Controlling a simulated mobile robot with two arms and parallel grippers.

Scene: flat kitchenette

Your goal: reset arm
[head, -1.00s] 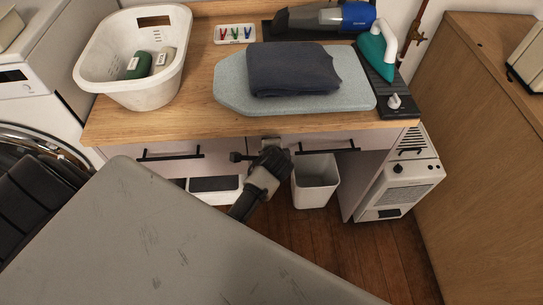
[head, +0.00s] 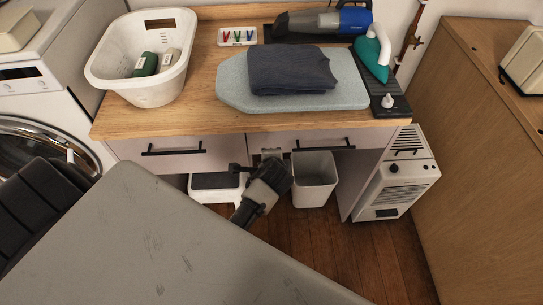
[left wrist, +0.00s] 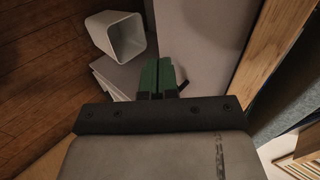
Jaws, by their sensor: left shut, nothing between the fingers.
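My left gripper (left wrist: 160,78) shows in the left wrist view. Its two green fingers are together with nothing between them, in front of a pale panel. In the head view a dark grey hand of mine (head: 265,185) is low in front of the drawers, left of a white bin (head: 313,180). Its fingertips cannot be made out there. The bin also shows at the upper left of the left wrist view (left wrist: 117,36). My right gripper is not seen.
The wooden counter (head: 200,122) carries a white basket (head: 150,92), an ironing board (head: 240,100) with dark folded cloth (head: 290,70), a green iron (head: 372,55) and a handheld vacuum (head: 320,20). A white heater (head: 400,190) stands right. Open floor (head: 370,255) lies in front.

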